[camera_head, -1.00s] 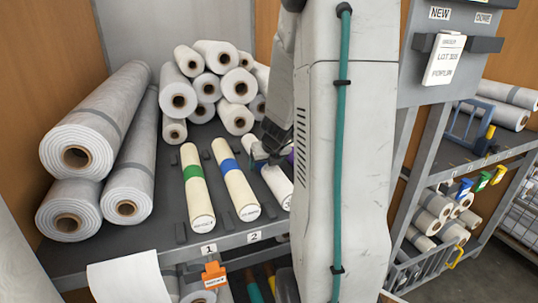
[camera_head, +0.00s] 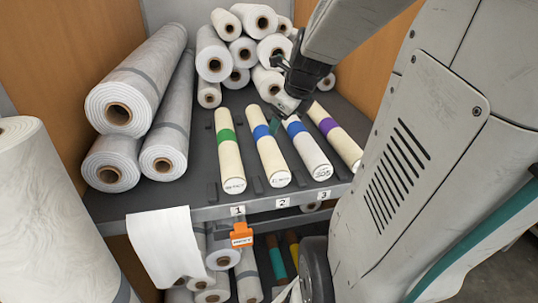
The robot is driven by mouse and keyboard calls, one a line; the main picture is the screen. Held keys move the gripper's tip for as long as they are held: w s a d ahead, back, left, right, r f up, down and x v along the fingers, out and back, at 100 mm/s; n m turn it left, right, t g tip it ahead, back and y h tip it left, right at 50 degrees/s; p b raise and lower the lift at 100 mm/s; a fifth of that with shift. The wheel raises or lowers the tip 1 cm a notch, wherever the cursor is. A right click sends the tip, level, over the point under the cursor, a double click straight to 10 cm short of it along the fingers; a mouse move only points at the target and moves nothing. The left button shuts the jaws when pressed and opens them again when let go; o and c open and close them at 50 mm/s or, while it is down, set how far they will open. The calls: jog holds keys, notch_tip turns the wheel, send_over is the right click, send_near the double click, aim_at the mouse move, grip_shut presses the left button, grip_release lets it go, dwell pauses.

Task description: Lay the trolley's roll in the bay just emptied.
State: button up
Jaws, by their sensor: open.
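My gripper (camera_head: 284,104) is open above the far end of a white roll with a blue band (camera_head: 296,128). That roll lies on the shelf behind label 3 (camera_head: 324,195). I cannot tell whether the fingers touch it. To its left lie a cream roll with a blue band (camera_head: 262,145) behind label 2 (camera_head: 283,203) and a cream roll with a green band (camera_head: 228,155) behind label 1 (camera_head: 237,211). A cream roll with a purple band (camera_head: 334,130) lies to the right. I cannot make out a trolley.
Large grey-white rolls (camera_head: 150,75) lie along the shelf's left side. Smaller rolls (camera_head: 238,48) are piled at the back. An orange tag (camera_head: 241,235) and a white sheet (camera_head: 165,245) hang at the shelf front. A big white roll (camera_head: 45,200) stands at far left. My arm blocks the right.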

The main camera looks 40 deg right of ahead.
jog(key=s+a+r+n+g+y, duration=0.1)
jog(key=s+a+n, duration=0.2)
jog(key=a+n, duration=0.6)
jog(key=s+a+r+n+g+y, duration=0.1)
jog(key=s+a+n, duration=0.2)
jog(key=a+n, duration=0.6)
jog(key=s+a+n+g, duration=0.2)
jog(key=s+a+n, duration=0.2)
jog(key=s+n, duration=0.5)
jog(key=n, duration=0.7)
jog(key=shift+a+r, duration=0.25)
jog(key=shift+a, duration=0.1)
